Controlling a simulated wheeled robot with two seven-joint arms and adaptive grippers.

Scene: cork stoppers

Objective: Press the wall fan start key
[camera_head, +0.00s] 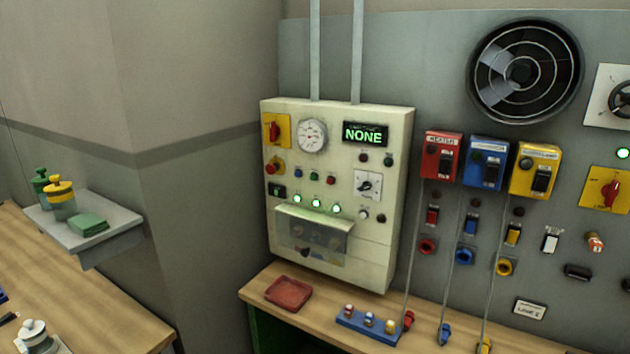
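The round black wall fan (523,72) is on the grey panel at the upper right. Below it hang a red switch box (441,157) that seems to read "HEATER", a blue switch box (485,162) and a yellow switch box (534,170), each with a dark rocker. The labels on the blue and yellow boxes are too small to read surely. A cream control box (392,245) left of them has a gauge, small buttons, lit green lamps and a display (365,134) reading "NONE". I cannot tell which key starts the fan. Neither gripper is in view.
A wooden bench (335,287) below the cream box carries a red tray (288,293) and a blue rack (366,326) with small plugs. Cords hang from the switch boxes. A grey shelf (110,240) with green and yellow jars stands at left, above another wooden bench (75,290).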

